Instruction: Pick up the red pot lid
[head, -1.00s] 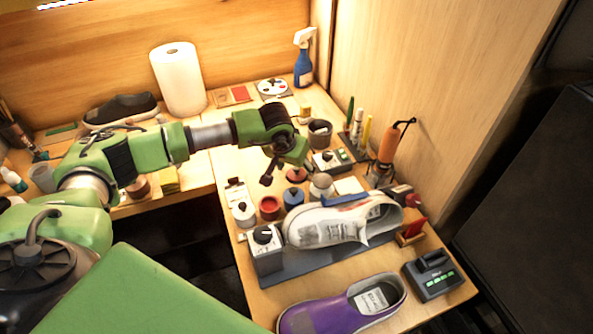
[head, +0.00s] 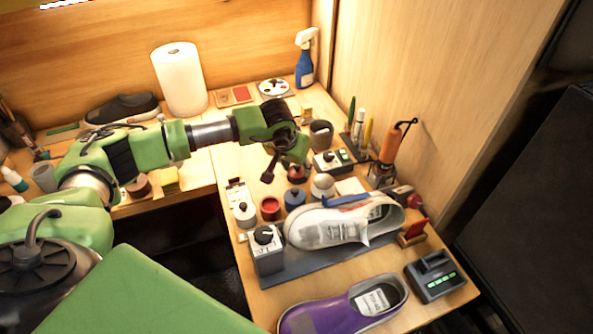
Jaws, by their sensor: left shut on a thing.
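The red pot lid (head: 297,175) is a small dark red disc at the middle of the right-hand bench, behind the blue pot. My left gripper (head: 287,170) is over it, coming in from the left, with its fingers pointing down. It is shut on the lid; the exact contact is small and partly hidden by the fingers. The red pot (head: 270,208) stands open, with red showing inside, in front and to the left of the lid. My right gripper is not in view.
A blue pot (head: 294,199), a white pot (head: 244,214) and a pale round pot (head: 322,186) stand close by. A white sneaker (head: 335,226) lies in front, and a purple shoe (head: 345,308) nearer. A dark cup (head: 320,134) and a control box (head: 332,160) stand behind.

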